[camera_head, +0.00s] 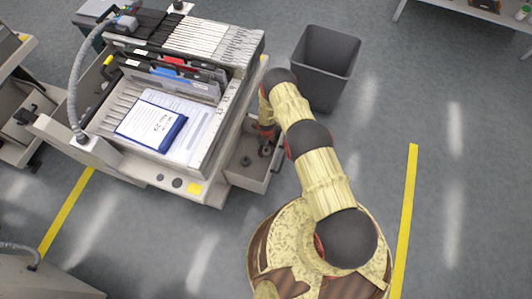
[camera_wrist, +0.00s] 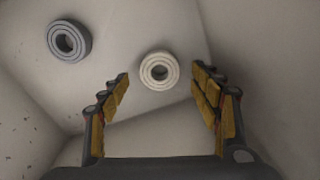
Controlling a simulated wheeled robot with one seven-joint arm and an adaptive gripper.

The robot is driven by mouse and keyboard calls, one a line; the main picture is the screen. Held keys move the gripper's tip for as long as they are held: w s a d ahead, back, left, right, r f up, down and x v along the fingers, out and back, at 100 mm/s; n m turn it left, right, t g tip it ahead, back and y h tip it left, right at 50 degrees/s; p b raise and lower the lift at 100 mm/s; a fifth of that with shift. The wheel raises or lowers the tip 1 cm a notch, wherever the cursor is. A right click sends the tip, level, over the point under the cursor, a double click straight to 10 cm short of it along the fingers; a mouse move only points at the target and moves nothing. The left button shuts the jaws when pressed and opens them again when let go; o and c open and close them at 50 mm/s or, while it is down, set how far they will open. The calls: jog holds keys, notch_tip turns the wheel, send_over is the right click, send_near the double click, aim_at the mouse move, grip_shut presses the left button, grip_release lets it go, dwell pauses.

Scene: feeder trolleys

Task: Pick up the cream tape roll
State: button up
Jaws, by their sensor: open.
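The cream tape roll (camera_wrist: 159,71) lies flat on the floor of a pale bin, its hole facing the wrist camera. My gripper (camera_wrist: 160,77) is open and empty, with one finger on each side of the roll in the picture. The fingertips appear apart from the roll; the height gap is hard to judge. A grey tape roll (camera_wrist: 69,41) lies to the left, outside the fingers. In the head view my gripper (camera_head: 267,131) reaches down over the small side bin (camera_head: 236,178) of the trolley. I cannot make out the cream roll there.
The bin's sloping walls (camera_wrist: 30,125) rise close around the fingers. The trolley (camera_head: 135,175) carries files and a blue-edged booklet (camera_head: 152,126) left of the bin. A dark waste bin (camera_head: 325,62) stands behind my arm. Floor to the right is clear.

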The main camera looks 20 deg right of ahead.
notch_tip(320, 180, down, 2)
jog(key=shift+f+b, duration=0.1)
jog(key=shift+b, duration=0.2)
jog(key=shift+c, duration=0.4)
jog(key=c, duration=0.9)
